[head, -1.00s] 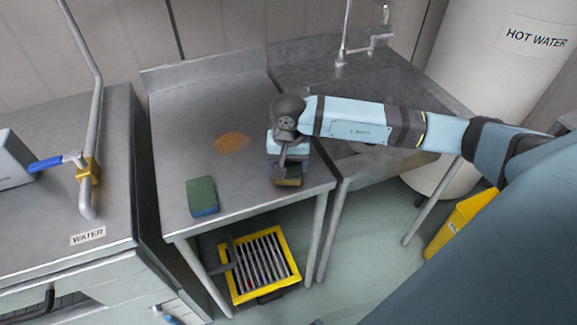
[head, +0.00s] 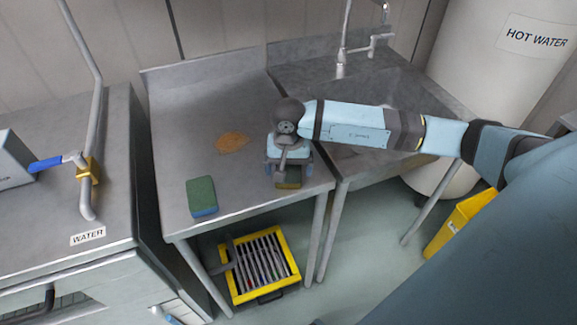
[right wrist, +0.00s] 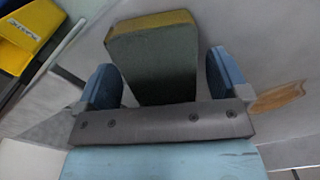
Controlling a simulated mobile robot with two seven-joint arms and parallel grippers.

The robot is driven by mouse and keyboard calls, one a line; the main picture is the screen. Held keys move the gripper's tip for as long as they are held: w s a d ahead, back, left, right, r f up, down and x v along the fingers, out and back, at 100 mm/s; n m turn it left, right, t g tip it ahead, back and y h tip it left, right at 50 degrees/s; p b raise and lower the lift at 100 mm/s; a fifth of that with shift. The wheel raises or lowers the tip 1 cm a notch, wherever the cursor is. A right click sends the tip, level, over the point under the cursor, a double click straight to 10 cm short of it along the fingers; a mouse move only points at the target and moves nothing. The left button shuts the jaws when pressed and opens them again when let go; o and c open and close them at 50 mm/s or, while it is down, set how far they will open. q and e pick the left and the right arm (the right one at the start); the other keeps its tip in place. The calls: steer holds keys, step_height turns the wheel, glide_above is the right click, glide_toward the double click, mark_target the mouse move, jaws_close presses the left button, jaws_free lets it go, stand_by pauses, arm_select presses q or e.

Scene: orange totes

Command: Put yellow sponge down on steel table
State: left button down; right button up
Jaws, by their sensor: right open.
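The yellow sponge (head: 290,183) is on the steel table (head: 245,190) near its front right corner, partly hidden under my right gripper (head: 289,172). In the right wrist view the sponge (right wrist: 155,62) shows a dark green-grey face and a yellow edge. It sits between the two blue fingers of my right gripper (right wrist: 161,66), with a gap on each side. The right gripper is open. My left gripper is not in view.
A green and blue sponge (head: 201,196) lies on the table's front left. An orange-brown stain (head: 232,142) marks the middle. A sink (head: 385,88) adjoins on the right. A yellow crate (head: 237,295) is below. The table's back left is clear.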

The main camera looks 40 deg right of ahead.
mark_target(288, 167)
step_height(288, 167, up, 12)
steer(key=shift+b, duration=0.3)
steer(key=shift+f, duration=0.1)
stand_by(0.4)
